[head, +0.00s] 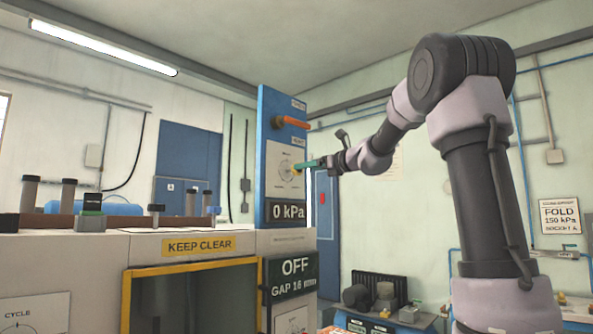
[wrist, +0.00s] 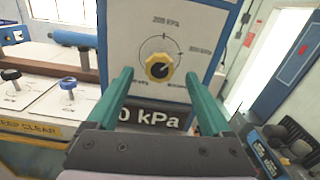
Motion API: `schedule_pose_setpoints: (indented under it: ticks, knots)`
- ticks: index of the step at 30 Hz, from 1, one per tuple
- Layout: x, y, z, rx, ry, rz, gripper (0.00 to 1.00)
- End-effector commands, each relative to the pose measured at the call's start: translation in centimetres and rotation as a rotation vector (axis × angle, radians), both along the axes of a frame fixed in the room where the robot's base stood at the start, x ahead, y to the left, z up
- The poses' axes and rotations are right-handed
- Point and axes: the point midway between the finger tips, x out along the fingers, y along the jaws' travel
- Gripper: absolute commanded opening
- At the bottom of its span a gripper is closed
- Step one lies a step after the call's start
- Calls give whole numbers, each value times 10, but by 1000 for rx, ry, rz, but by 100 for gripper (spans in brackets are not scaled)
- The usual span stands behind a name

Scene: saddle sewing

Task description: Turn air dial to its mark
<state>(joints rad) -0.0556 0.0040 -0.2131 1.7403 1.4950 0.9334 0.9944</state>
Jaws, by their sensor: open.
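The air dial is a yellow knob (wrist: 159,68) on a white plate with a printed scale, on a blue upright panel (head: 268,100). In the head view the dial (head: 296,169) is partly behind my fingertips. My gripper (wrist: 160,78) has green fingers spread apart, one to each side of the dial and lower in the wrist view. The fingers look clear of the knob; I cannot tell the exact distance. The knob's dark mark points to the upper right. A display below the dial (head: 288,210) reads 0 kPa.
An orange handle (head: 291,122) sticks out above the dial. The machine's top left holds several posts and knobs, with a KEEP CLEAR label (head: 199,246). An OFF / GAP display (head: 293,275) sits lower. A wall sign (head: 561,216) reads FOLD 150 kPa.

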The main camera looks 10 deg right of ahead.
Motion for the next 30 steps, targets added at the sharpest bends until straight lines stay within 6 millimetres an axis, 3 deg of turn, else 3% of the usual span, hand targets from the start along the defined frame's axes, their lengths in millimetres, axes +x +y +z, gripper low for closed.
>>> schedule_pose_setpoints:
  ticks: [9,21,23,28,30]
  knots:
    - [40,29,0,-1,0,2,84]
    - [46,34,0,-1,-1,1,84]
    - [46,34,0,-1,-1,1,65]
    - [46,34,0,-1,-1,1,0]
    - [46,34,0,-2,-1,1,0]
